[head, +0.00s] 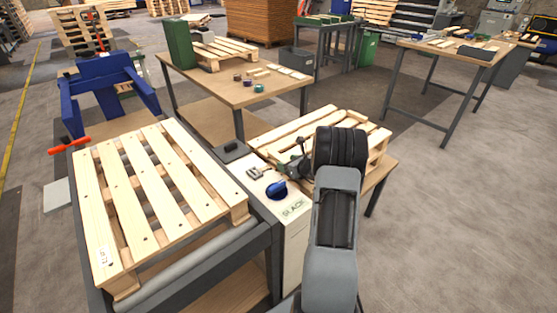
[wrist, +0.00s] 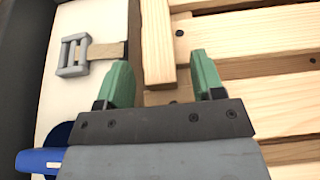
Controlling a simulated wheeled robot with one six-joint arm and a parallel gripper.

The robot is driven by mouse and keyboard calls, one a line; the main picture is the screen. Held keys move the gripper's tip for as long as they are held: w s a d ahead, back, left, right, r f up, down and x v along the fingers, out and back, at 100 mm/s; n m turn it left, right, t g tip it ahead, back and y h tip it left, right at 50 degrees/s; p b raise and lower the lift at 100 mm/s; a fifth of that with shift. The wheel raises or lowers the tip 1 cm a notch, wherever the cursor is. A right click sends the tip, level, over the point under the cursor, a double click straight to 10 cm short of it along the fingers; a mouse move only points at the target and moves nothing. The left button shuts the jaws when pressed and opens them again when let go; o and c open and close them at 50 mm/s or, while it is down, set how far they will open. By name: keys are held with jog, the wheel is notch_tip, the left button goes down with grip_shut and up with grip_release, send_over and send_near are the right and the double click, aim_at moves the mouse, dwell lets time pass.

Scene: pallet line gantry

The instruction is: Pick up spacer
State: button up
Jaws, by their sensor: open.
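My gripper (wrist: 163,80) is open, its two green fingers apart. In the wrist view a narrow pale wooden piece (wrist: 157,40) runs lengthwise between the finger lines, its near end close to the fingertips. It may be the spacer, but I cannot tell it surely from the pallet's own wood. The fingers do not visibly grip it. In the head view my gripper (head: 291,163) is at the left edge of the right pallet (head: 300,127), and my arm hides part of that pallet.
A grey buckle (wrist: 74,55) with a strap lies on the white panel left of the fingers. A blue knob (head: 277,189) stands on that panel. A larger pallet (head: 150,195) lies on rollers at left. A table (head: 235,95) with small parts stands behind.

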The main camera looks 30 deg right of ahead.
jog(key=c, duration=1)
jog(key=shift+r, duration=0.1)
